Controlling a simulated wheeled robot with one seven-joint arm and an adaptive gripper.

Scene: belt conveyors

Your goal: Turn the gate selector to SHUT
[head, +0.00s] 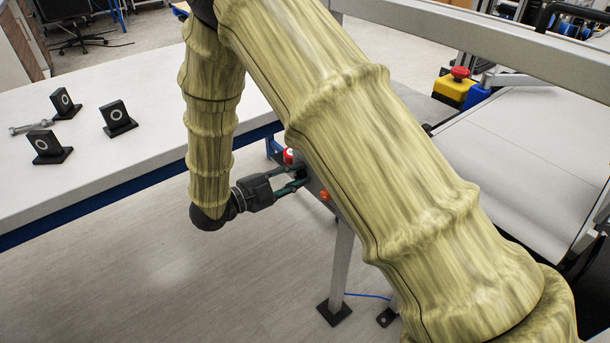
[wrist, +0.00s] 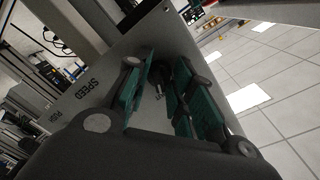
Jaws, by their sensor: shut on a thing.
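My gripper (head: 296,180) reaches sideways to a grey control panel on the conveyor's side. In the wrist view its two green-padded fingers (wrist: 162,75) close around a small black selector knob (wrist: 160,70) on the grey panel (wrist: 105,68). The knob is mostly hidden between the fingers, and I cannot tell which way it points. Short lettering below it is too small to read surely. The panel also carries the word SPEED, and PUSH farther left. In the head view the knob is hidden by my fingers and arm.
A red button (head: 289,155) and an orange one (head: 325,195) sit close to my gripper. A white table (head: 150,90) with several black ring-marked stands (head: 118,118) is at left. The conveyor belt (head: 530,150) is at right. Floor below my gripper is clear.

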